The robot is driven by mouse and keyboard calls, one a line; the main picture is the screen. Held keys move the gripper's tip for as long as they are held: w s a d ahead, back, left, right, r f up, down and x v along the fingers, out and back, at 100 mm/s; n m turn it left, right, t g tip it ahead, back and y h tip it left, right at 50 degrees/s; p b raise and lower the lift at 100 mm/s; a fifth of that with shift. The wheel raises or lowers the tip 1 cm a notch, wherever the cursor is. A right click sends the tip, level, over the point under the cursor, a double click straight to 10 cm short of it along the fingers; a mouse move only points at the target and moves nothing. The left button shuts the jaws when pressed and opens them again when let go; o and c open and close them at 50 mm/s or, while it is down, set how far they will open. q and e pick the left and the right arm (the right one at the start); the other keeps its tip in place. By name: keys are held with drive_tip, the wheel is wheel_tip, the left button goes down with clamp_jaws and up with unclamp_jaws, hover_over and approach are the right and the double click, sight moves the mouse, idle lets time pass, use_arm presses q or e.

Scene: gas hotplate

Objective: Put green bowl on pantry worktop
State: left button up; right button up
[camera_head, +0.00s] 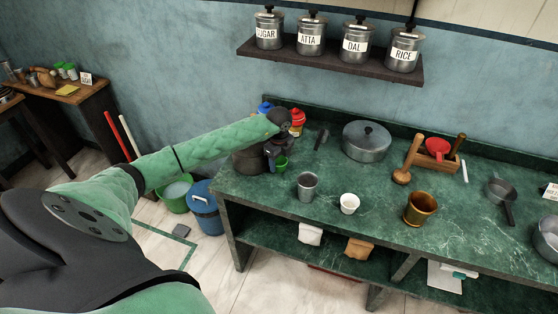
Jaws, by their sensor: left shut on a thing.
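My left gripper (279,152) reaches over the left end of the green marble worktop (330,225), pointing down. It is shut on a small green bowl (281,166), of which only a part shows below the fingers. The bowl is at or just above the worktop surface; I cannot tell whether it touches. My left forearm hides part of the worktop's left end and the things behind it. My right gripper is out of view.
A dark pot (247,161) stands close left of the gripper. A steel tumbler (307,187), a white cup (349,204) and a brass mortar (420,209) stand near the front edge. A lidded pot (366,142) is behind. A wooden table (60,100) stands far left.

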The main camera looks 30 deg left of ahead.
sight(279, 160)
use_arm(q)
drive_tip(key=shift+f, duration=0.1)
drive_tip(key=o, duration=0.9)
drive_tip(key=shift+o, duration=0.2)
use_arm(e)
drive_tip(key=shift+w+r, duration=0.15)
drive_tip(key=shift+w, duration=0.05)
use_arm(q)
wheel_tip(279, 160, up, 4)
drive_tip(key=shift+r+b, duration=0.2)
drive_tip(key=shift+b, duration=1)
wheel_tip(279, 160, up, 8)
drive_tip(key=b, duration=0.2)
drive_tip(key=shift+b, duration=0.4)
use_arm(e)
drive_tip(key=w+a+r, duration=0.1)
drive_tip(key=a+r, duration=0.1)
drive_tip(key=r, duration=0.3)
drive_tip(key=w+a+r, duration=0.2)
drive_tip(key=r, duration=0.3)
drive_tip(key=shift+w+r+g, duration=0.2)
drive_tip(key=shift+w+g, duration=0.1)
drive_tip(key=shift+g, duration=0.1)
